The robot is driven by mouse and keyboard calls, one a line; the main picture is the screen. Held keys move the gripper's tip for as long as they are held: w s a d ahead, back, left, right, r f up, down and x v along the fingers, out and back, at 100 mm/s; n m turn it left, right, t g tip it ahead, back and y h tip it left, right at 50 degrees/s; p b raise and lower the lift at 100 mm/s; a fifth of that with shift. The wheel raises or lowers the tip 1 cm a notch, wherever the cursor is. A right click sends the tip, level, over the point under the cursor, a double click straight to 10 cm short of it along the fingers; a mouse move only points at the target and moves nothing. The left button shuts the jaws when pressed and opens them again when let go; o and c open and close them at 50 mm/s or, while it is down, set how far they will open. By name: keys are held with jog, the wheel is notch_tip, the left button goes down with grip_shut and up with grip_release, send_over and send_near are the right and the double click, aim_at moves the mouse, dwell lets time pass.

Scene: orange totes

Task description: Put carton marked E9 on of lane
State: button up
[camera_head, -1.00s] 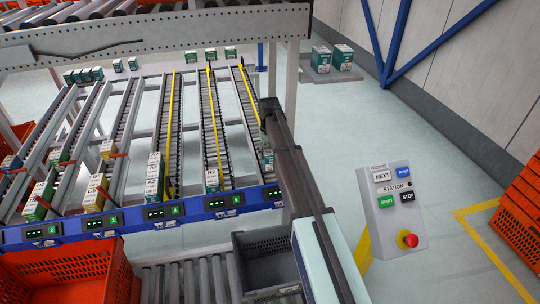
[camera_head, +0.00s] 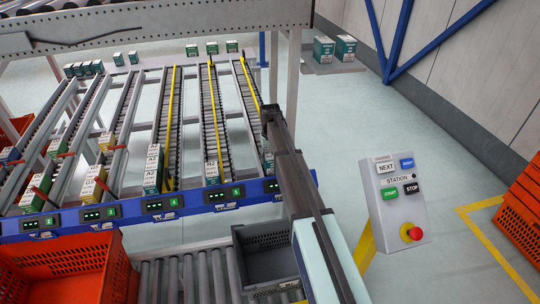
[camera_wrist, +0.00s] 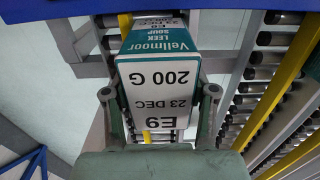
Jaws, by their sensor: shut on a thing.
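The carton marked E9 (camera_wrist: 158,75) is a white and teal Vellmoor leek soup box, its print upside down in the wrist view. My gripper (camera_wrist: 159,93) is shut on it, one finger on each side. A roller lane (camera_wrist: 265,72) with a yellow divider lies beside it to the right. In the head view, my arm covers the gripper at the front of the rightmost lane (camera_head: 243,100). A partly hidden carton (camera_head: 268,162) shows beside my arm there; I cannot tell whether it is E9.
Cartons stand at the front of other lanes, including A2 (camera_head: 153,170) and one behind display 5 (camera_head: 212,172). A blue beam (camera_head: 190,203) crosses the lane fronts. An orange tote (camera_head: 118,270), a dark tote (camera_head: 265,238) and a control panel (camera_head: 394,205) stand nearer.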

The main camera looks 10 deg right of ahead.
jog(key=shift+f, duration=0.35)
dwell(0.3)
jog(key=o, duration=1.4)
notch_tip(320, 180, up, 12)
